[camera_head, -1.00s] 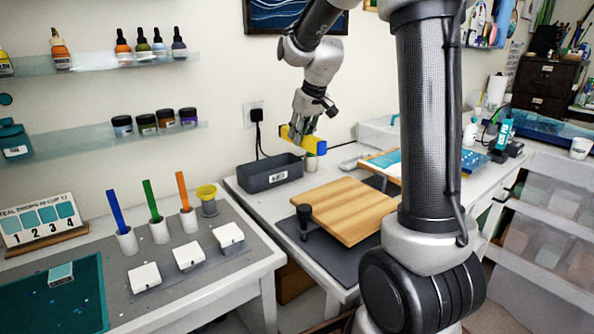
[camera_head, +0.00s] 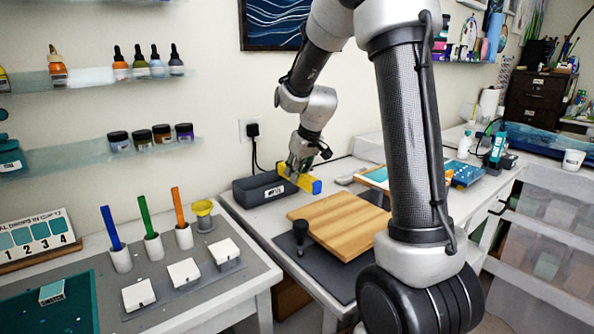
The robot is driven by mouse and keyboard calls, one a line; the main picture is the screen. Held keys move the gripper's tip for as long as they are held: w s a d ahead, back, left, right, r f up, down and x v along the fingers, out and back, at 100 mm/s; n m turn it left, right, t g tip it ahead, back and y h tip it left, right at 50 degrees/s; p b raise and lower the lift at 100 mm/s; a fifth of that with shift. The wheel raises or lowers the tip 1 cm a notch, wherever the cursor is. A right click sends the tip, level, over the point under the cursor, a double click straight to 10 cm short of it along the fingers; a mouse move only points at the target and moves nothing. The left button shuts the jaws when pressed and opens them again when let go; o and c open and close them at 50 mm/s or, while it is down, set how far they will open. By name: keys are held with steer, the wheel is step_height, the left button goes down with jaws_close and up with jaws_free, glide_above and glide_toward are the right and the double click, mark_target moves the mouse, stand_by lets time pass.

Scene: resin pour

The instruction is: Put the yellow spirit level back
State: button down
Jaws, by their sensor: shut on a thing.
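My gripper (camera_head: 297,170) is shut on the yellow spirit level (camera_head: 300,179) and holds it slightly tilted. The level is yellow with a blue end at its right. It is at the right end of a dark grey open bin (camera_head: 256,194) with a white label, low near the bin's rim. I cannot tell whether the level touches the bin. My fingers hide part of the level.
Blue, green and orange sticks stand in white cups (camera_head: 153,246) at left. A black plug and cable (camera_head: 253,131) hang on the wall behind.

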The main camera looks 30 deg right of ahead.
steer(key=shift+f, duration=0.25)
steer(key=c, duration=1.2)
jaws_free()
steer(key=a+v, duration=0.1)
steer(key=v, duration=1.1)
steer(key=s+m, duration=0.2)
steer(key=s, duration=2.6)
steer(key=shift+a+h, duration=0.4)
steer(key=shift+f, duration=0.1)
